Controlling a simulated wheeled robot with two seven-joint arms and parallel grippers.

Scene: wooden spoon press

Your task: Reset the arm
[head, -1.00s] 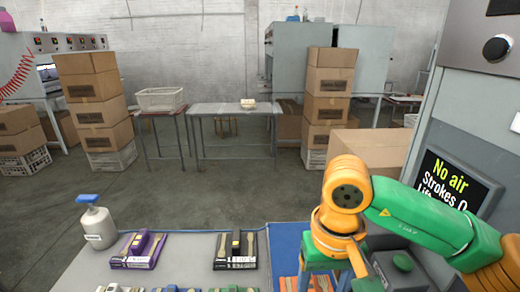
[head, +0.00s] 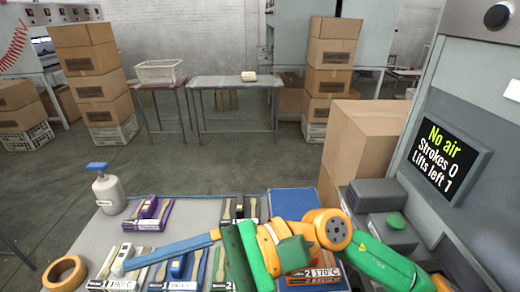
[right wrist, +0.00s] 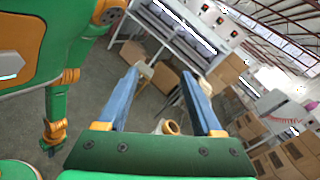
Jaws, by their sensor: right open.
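My right gripper (head: 130,262) reaches across the table from the right, with its blue fingers pointing left above the front trays. In the right wrist view my right gripper (right wrist: 159,74) shows two blue fingers spread apart with nothing between them. The arm's orange and green links hide part of the table's right side. My left gripper is not in view.
Several trays with wooden spoons, like the purple one (head: 148,214), cover the grey table. A white bottle (head: 108,190) and a tape roll (head: 65,273) stand at left. A display (head: 443,158) reads "No air, Strokes 0, Lifts left 1". A carton (head: 362,145) stands behind.

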